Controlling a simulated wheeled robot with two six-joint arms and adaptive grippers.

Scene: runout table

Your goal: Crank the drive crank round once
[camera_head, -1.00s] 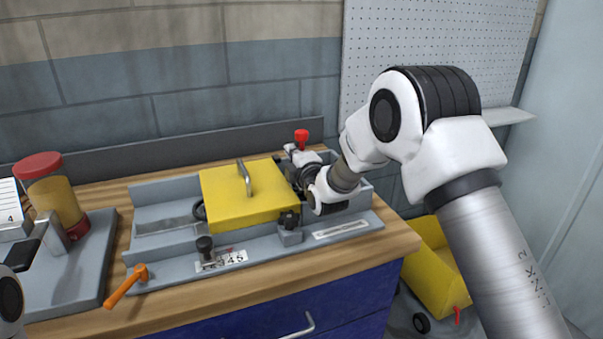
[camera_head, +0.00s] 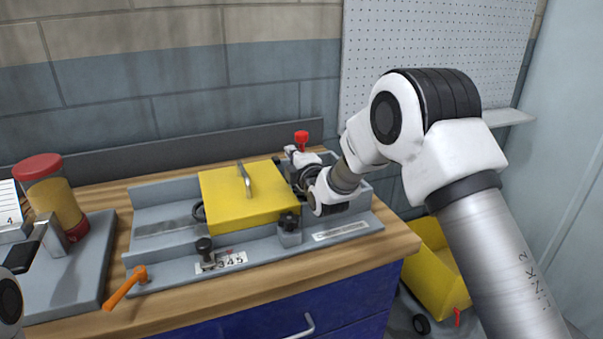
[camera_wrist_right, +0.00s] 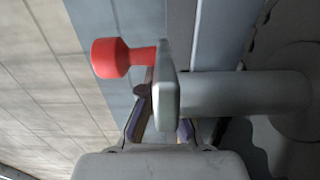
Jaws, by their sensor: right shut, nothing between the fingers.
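The drive crank's red knob (camera_head: 302,138) points up at the right end of the grey runout fixture, behind the yellow cover. The wrist view shows the red knob (camera_wrist_right: 110,58), the flat grey crank arm (camera_wrist_right: 167,85) and a thick grey shaft (camera_wrist_right: 245,93). My right gripper (camera_wrist_right: 160,128) is shut and empty, close by the crank arm, which hides part of its fingers. I cannot tell whether they touch. In the head view my right wrist hides part of the crank. My left gripper is out of view.
The yellow cover (camera_head: 245,198) with a metal handle sits on the grey fixture (camera_head: 165,262). An orange-handled tool (camera_head: 124,288) lies at the front left. A yellow bin (camera_head: 432,275) is below the table's right end.

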